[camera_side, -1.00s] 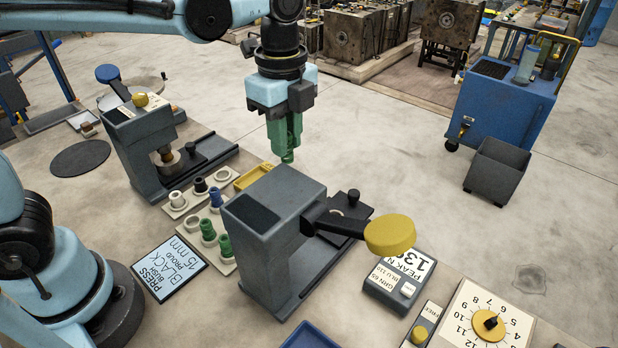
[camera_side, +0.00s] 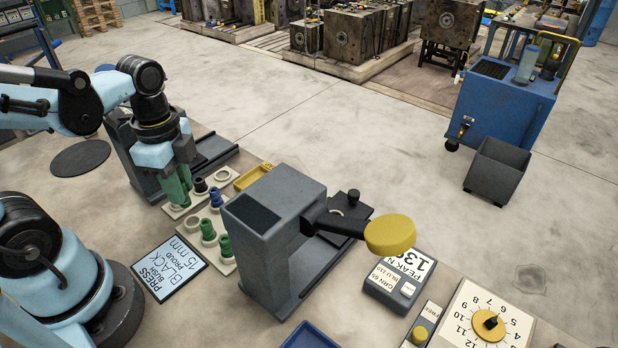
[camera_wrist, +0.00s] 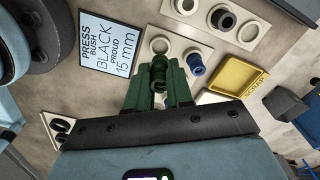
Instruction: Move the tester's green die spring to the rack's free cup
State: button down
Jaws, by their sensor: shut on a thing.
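My gripper (camera_side: 176,188), with green fingers, points down at the left end of the spring rack (camera_side: 224,265). In the wrist view my gripper (camera_wrist: 158,92) is shut on a green die spring (camera_wrist: 159,70); in the side view I cannot separate this spring from the fingers. Two other green springs (camera_side: 208,230) (camera_side: 226,245) and a blue spring (camera_side: 216,198) stand in rack cups. An empty cup (camera_wrist: 160,45) shows beside the blue spring (camera_wrist: 196,64) in the wrist view. The tester (camera_side: 270,225), a grey press with a yellow-ended lever, stands right of the rack.
A pale bush plate (camera_side: 212,184) and yellow scrap tray (camera_side: 253,176) lie behind the rack. A second grey press (camera_side: 140,165) stands close behind my gripper. A sign (camera_side: 169,268) lies in front. The peak display (camera_side: 398,285) is at right.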

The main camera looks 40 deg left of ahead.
jog(key=shift+f, duration=1.9)
jog(key=shift+f, duration=1.05)
dwell(1.0)
jog(key=c, duration=0.5)
grip_release()
jog(key=shift+r, duration=3.75)
